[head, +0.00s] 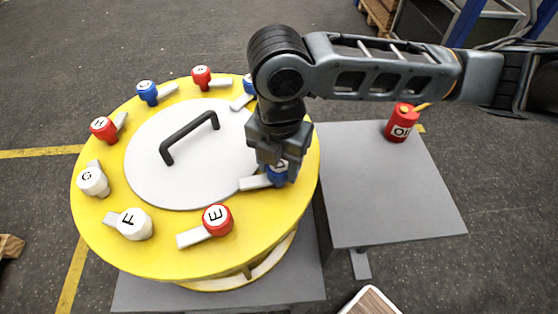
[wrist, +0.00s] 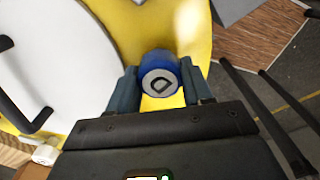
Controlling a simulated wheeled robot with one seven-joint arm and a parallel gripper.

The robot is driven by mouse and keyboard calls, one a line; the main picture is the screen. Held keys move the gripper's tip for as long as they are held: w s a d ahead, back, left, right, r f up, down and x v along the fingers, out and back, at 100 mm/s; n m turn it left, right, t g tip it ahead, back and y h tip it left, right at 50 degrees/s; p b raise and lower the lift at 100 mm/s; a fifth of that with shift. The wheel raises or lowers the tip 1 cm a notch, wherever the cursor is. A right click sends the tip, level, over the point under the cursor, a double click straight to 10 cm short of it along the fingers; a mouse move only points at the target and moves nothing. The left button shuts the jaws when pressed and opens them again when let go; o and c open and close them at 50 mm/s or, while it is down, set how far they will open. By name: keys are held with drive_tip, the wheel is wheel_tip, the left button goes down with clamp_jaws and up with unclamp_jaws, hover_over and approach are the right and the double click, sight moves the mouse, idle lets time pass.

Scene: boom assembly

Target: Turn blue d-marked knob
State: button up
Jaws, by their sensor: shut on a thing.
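The blue knob marked D (head: 278,174) sits near the right rim of the round yellow plate (head: 170,258), with a light grey lever (head: 256,183) pointing left from it. My gripper (head: 276,166) is over it from above and shut on it. In the wrist view the blue knob (wrist: 160,77) sits between the two fingers of my gripper (wrist: 162,84), its letter D facing the camera. The fingers hide the knob's sides in the head view.
Other knobs ring the plate: red E (head: 217,219), white F (head: 133,223), white G (head: 93,181), red H (head: 103,129), and more at the back. A black handle (head: 189,137) rises from the white centre disc. A red can (head: 402,123) stands on the grey side table (head: 380,190).

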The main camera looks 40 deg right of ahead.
sight(279, 165)
drive_tip(key=m, duration=0.3)
drive_tip(key=shift+m, duration=2.3)
drive_tip(key=o, duration=1)
drive_tip(key=shift+o, duration=0.2)
drive_tip(key=shift+r, duration=3.9)
